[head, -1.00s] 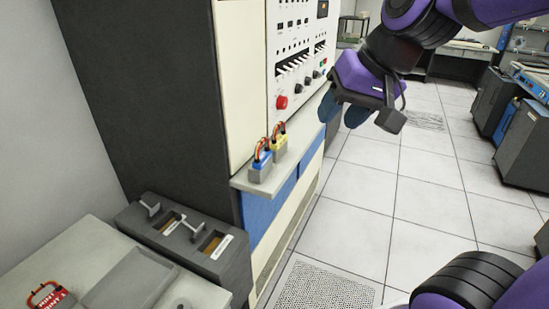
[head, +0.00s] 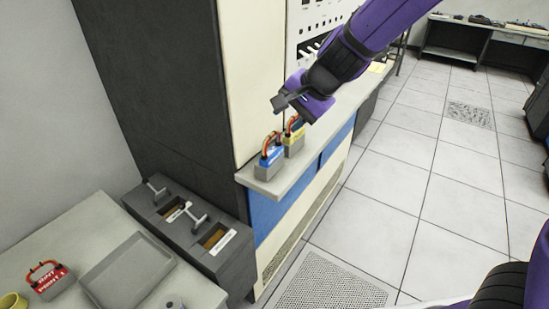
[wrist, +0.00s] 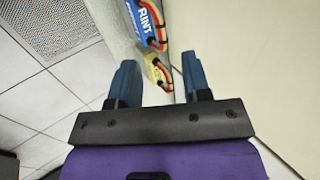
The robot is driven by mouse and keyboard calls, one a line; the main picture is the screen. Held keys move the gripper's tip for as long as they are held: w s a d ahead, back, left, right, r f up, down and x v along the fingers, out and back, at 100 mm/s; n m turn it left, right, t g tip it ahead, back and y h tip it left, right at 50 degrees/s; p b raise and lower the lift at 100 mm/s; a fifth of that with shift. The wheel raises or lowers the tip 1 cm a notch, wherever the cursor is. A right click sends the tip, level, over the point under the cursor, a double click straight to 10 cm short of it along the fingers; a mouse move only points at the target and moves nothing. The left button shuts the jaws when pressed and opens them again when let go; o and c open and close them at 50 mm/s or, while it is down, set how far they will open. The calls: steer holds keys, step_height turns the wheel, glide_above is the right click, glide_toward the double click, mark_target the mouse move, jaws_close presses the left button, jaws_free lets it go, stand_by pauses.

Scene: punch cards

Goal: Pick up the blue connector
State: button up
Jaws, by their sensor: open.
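The blue connector (head: 270,160), a grey block with a blue label and orange-red wires, stands on the narrow ledge of the machine. It also shows at the top of the wrist view (wrist: 143,22). A yellow connector (head: 294,138) stands just behind it on the ledge and shows in the wrist view (wrist: 157,74) nearer to my fingers. My gripper (wrist: 160,82) is open, its two blue fingers apart, with nothing held between them. In the head view my wrist is above and behind the connectors, and the fingertips are hidden there.
The grey ledge (head: 254,184) runs along the machine's front panel (head: 315,25). A dark two-slot unit (head: 236,265) stands at lower left. A side table holds a grey tray (head: 128,270) and a red connector (head: 49,281). Tiled floor at right is open.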

mark_target(272, 135)
steer(key=shift+x, duration=4.6)
steer(key=shift+w+d, duration=0.1)
steer(key=shift+w, duration=0.05)
jaws_close()
